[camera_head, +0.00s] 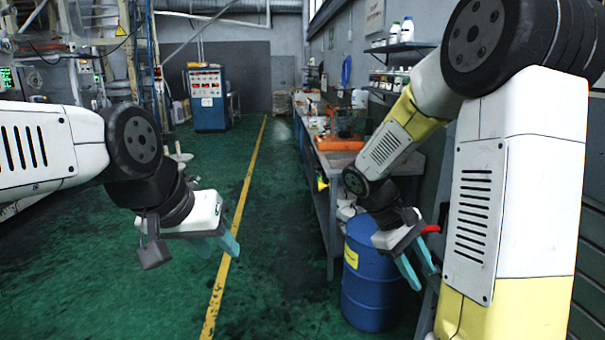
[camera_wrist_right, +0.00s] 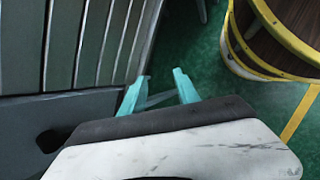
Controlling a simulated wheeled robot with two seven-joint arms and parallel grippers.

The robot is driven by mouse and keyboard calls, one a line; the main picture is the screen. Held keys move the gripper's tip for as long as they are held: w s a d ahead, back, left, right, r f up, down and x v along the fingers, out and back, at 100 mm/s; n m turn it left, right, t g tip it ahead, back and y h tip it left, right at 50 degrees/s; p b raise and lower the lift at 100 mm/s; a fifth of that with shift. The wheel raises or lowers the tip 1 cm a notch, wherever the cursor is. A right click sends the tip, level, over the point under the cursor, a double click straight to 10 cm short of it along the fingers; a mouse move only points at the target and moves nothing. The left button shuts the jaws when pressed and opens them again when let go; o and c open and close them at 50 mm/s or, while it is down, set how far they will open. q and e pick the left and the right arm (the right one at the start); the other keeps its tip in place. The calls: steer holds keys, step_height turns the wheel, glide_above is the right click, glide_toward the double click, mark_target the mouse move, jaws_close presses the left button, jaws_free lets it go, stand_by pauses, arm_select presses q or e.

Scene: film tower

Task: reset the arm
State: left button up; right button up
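My left arm reaches in from the left in the head view. Its gripper (camera_head: 222,252) has two teal fingers, apart and empty, above the green floor near the yellow line. My right arm is bent down on the right side. Its gripper (camera_head: 425,280) hangs in front of the blue barrel, pointing down, with nothing between its fingers. In the right wrist view the teal fingers of the right gripper (camera_wrist_right: 160,88) stand apart with green floor and a dark panel behind them.
A blue barrel (camera_head: 368,285) stands close behind the right gripper. A long workbench (camera_head: 330,200) runs along the right wall, with an orange box (camera_head: 338,143) on it. A blue cabinet (camera_head: 208,100) stands far back. A yellow-rimmed brown container (camera_wrist_right: 275,42) is in the wrist view. Mid-floor is clear.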

steer(key=s+a+r+m+t+y, duration=0.5)
steer(key=s+a+r+t+y, duration=0.3)
steer(key=a+r, duration=0.3)
step_height(320, 180, up, 2)
steer(key=shift+s+m, duration=0.4)
steer(key=shift+s, duration=0.2)
